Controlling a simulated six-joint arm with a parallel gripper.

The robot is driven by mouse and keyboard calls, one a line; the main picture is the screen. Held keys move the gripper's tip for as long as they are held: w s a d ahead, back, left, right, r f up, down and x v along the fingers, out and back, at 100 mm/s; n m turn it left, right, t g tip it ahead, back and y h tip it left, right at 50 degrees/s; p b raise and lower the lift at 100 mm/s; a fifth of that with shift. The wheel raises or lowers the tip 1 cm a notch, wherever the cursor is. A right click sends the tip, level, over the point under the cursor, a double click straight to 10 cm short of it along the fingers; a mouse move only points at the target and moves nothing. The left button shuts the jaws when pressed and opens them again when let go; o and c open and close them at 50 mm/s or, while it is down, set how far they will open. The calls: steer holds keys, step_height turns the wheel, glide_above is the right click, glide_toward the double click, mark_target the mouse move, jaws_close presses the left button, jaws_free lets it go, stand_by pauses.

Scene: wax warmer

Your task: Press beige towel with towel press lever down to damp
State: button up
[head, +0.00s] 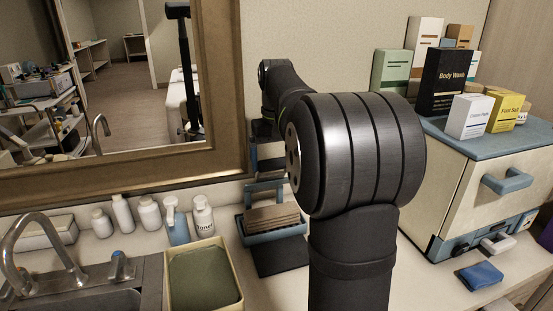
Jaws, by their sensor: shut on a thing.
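The towel press (258,238) is a blue frame on the counter behind my arm. A folded beige towel (272,217) lies in it, in stacked layers. The press's blue lever (262,187) stands raised above the towel, with a gap between them. My gripper (268,168) points down at the lever from above and is shut on it. My thick black arm hides the right side of the gripper and part of the press, so the fingertips show only in part.
A sink with a faucet (35,240) and an open box with green cloth (205,277) are at left. Bottles (150,216) line the wall under the mirror. A cream towel cabinet (460,185) with product boxes on top stands at right. A blue cloth (480,276) lies before it.

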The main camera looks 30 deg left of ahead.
steer(key=o, duration=1.1)
steer(key=shift+w+a+f, duration=0.1)
steer(key=shift+a+f, duration=0.05)
steer(key=shift+f, duration=0.15)
steer(key=shift+r, duration=0.1)
steer(key=shift+r, duration=0.1)
step_height(320, 180, up, 12)
step_height(320, 180, down, 12)
steer(key=shift+f, duration=0.1)
steer(key=shift+s+d+f, duration=0.1)
steer(key=shift+s+d, duration=0.1)
steer(key=shift+d, duration=0.05)
steer(key=shift+w, duration=0.1)
